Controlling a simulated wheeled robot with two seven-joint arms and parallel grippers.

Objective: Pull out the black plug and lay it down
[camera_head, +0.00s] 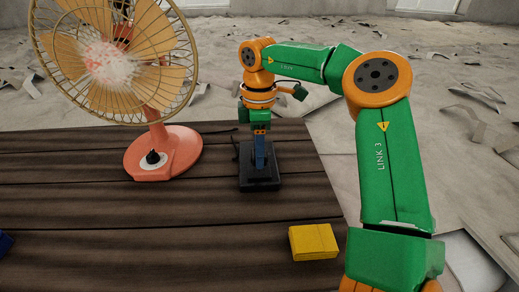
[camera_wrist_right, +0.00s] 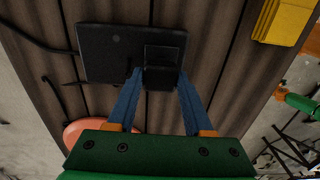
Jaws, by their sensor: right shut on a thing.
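The black plug (camera_wrist_right: 162,72) is a small dark block between the blue fingertips of my right gripper in the wrist view. My right gripper (camera_wrist_right: 161,78) is shut on it, one finger on each side. The plug is at a flat black socket block (camera_wrist_right: 108,52); I cannot tell how deep it sits in it. In the head view my right gripper (camera_head: 260,168) points straight down over the black block (camera_head: 262,184) on the table. The plug is hard to make out there. My left gripper is not recognizable in any view.
An orange fan (camera_head: 165,155) stands on the wooden table (camera_head: 150,235) to the left of the block. A yellow block (camera_head: 313,242) lies near the right edge. A cut-off blue thing (camera_head: 4,242) shows at the left edge. Dark cords (camera_wrist_right: 40,40) lie beside the socket. The front middle is bare.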

